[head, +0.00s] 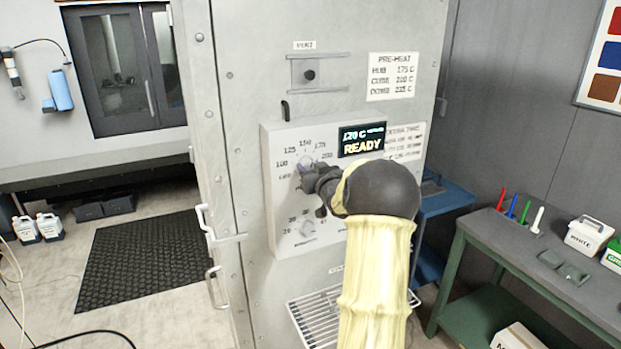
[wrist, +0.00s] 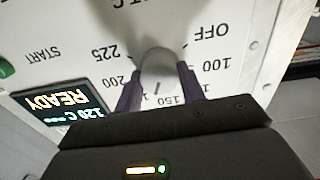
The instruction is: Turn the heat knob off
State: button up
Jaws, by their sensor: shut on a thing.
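The heat knob (wrist: 158,70) is a pale round knob on the white control panel (head: 280,215). Its dial reads OFF, 100, 150, 200 and 225, upside down in the wrist view. A short dark mark on the knob points toward the 150 side, away from OFF. My gripper (head: 312,174) is at the upper dial, its two purple-grey fingers on either side of the knob and shut on it. In the head view my gripper and wrist hide most of the knob. The display (head: 361,139) reads 120 C and READY.
A second, lower knob (head: 307,229) sits below on the same panel. A green START button (wrist: 5,68) is at the wrist view's left edge. Oven door handles (head: 204,222) stick out left of the panel. A workbench (head: 540,265) with pens and boxes stands at right.

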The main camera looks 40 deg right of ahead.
jog(key=n+b, duration=0.6)
jog(key=b, duration=0.1)
jog(key=n+b, duration=0.4)
jog(key=shift+a+f, duration=0.1)
jog(key=shift+f, duration=0.15)
jog(key=shift+f+n+y+b, duration=0.1)
jog(key=shift+n+y+b, duration=0.3)
jog(key=shift+n+b, duration=7.85)
jog(key=n+p, duration=0.3)
jog(key=shift+n, duration=0.25)
